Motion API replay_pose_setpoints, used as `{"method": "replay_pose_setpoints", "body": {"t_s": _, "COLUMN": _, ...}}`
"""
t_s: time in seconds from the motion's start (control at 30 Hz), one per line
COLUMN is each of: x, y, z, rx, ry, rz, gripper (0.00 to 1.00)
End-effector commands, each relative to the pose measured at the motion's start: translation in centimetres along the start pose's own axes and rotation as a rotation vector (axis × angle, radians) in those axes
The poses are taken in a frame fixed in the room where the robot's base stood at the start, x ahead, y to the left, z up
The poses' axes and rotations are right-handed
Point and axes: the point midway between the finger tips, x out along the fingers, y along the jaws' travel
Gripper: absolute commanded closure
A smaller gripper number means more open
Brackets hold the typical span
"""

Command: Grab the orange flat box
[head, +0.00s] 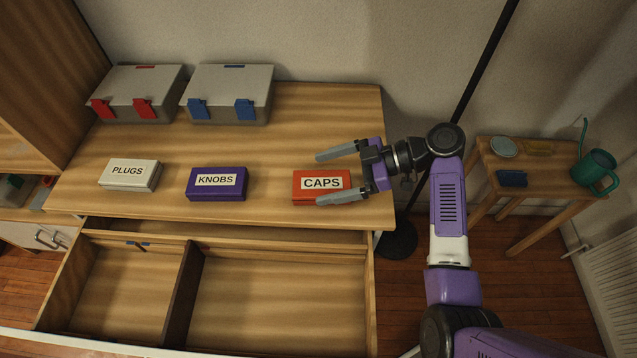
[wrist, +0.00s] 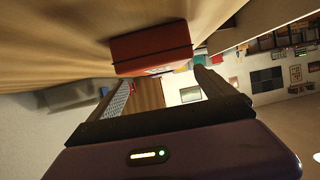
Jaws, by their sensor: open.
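The orange flat box (head: 309,184), labelled CAPS, lies on the wooden tabletop near its front right edge. It also shows at the top middle of the wrist view (wrist: 151,47), beyond my fingers. My gripper (head: 328,177) is open at the right of the box. In the head view one grey finger lies behind the box and the other crosses its front right corner. The fingers are apart with nothing held between them. Whether either finger touches the box I cannot tell.
A purple KNOBS box (head: 216,193) and a white PLUGS box (head: 130,187) lie to the left. Two grey cases, with red latches (head: 137,106) and blue latches (head: 230,107), stand behind. An open, divided drawer (head: 275,300) juts out below the tabletop. A side table (head: 540,163) stands at right.

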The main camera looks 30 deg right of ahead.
Motion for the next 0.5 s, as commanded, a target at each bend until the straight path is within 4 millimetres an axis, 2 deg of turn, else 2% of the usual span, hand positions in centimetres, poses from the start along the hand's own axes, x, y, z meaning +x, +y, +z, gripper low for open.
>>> {"method": "replay_pose_setpoints", "body": {"t_s": 0.5, "x": 6.1, "y": -0.3, "z": -0.5, "rx": 0.000, "ry": 0.000, "rz": -0.001, "gripper": 0.06}}
